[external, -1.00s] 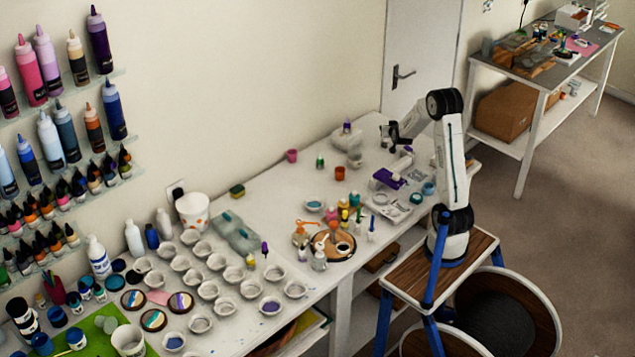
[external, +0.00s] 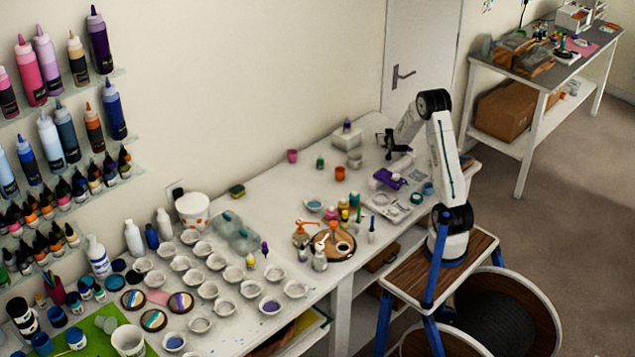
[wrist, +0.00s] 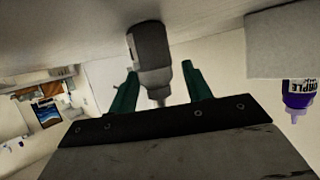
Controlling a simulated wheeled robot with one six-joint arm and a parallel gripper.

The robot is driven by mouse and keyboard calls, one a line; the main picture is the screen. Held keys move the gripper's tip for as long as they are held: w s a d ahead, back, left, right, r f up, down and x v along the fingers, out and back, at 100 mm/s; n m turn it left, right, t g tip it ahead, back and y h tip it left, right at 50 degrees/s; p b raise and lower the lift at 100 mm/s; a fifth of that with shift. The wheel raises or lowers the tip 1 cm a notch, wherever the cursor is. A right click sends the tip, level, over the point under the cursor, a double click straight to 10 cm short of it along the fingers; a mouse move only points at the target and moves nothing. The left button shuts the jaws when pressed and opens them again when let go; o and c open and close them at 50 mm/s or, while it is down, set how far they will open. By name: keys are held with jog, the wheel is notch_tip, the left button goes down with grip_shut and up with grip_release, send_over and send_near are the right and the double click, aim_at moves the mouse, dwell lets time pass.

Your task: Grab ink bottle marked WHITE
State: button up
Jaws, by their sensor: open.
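A pale grey-white bottle (wrist: 152,50) with a narrow nozzle shows in the wrist view, which looks upside down. It stands on the table in line with the gap between my fingers; its label cannot be read. My gripper (wrist: 160,76) has two green fingers, open, one at each side of the nozzle end, with no grip on it. In the external view my gripper (external: 386,146) is low over the far end of the table. I cannot make out the pale bottle clearly there.
The purple bottle is on a white block (wrist: 281,42), close beside my gripper; the block also shows in the external view (external: 347,140). A purple item (external: 388,178) and a tray (external: 402,203) lie nearer my base. Cups and bottles crowd the table's middle.

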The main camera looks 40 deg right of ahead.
jog(key=c, duration=1)
jog(key=shift+o, duration=0.2)
jog(key=shift+r, duration=0.1)
